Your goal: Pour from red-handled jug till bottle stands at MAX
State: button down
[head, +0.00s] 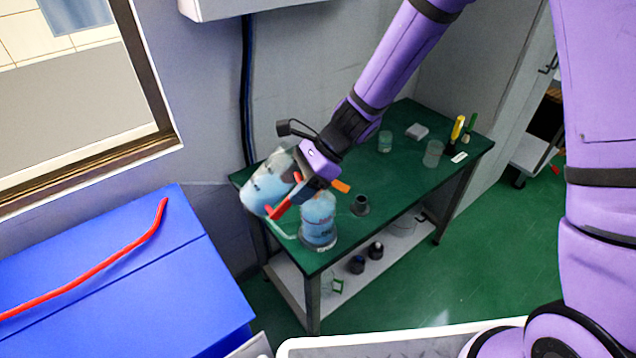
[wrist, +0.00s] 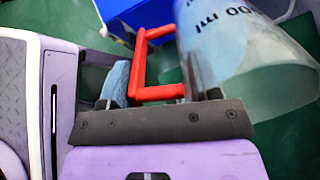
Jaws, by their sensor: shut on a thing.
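The clear jug (head: 265,188) with blue liquid and dark markings is held tilted above the left end of the green-topped table. Its red handle (head: 282,208) points down toward the right. My gripper (head: 297,193) is shut on this handle; the wrist view shows the red handle (wrist: 147,62) between the fingers and the jug wall (wrist: 235,45) beside it. A clear bottle (head: 318,225) with blue liquid stands on the table just below and right of the jug. My gripper partly hides its top. I cannot make out its MAX mark or whether liquid is flowing.
A small dark pot (head: 360,205) stands right of the bottle. The table's (head: 400,190) middle is mostly clear. A blue cabinet (head: 120,275) stands at left.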

aim_at(270, 209)
jog(key=shift+s+a+r, duration=0.1)
jog(key=shift+a, duration=0.05)
jog(key=shift+s+a+f+t+h+b, duration=0.2)
jog(key=shift+a+f+t+h+b, duration=0.2)
jog(key=shift+a+f+h, duration=0.5)
jog(key=shift+s+a+f+t+h+b, duration=0.35)
jog(key=shift+f+h, duration=0.3)
jog(key=shift+h, duration=0.5)
jog(key=shift+s+a+f+t+h+b, duration=0.1)
jog(key=shift+a+f+t+h+b, duration=0.25)
jog(key=shift+a+f+h, duration=0.55)
jog(key=shift+s+a+f+h+b, duration=0.1)
jog(key=shift+a+h+b, duration=0.1)
jog(key=shift+h+b, duration=0.35)
jog(key=shift+a+f+h, duration=0.1)
jog(key=shift+h, duration=0.2)
jog(key=shift+a+f+t+h, duration=0.1)
jog(key=shift+a+t+h, duration=0.1)
jog(key=shift+t+h, duration=0.1)
jog(key=shift+s+b, duration=0.1)
jog(key=shift+b, duration=0.2)
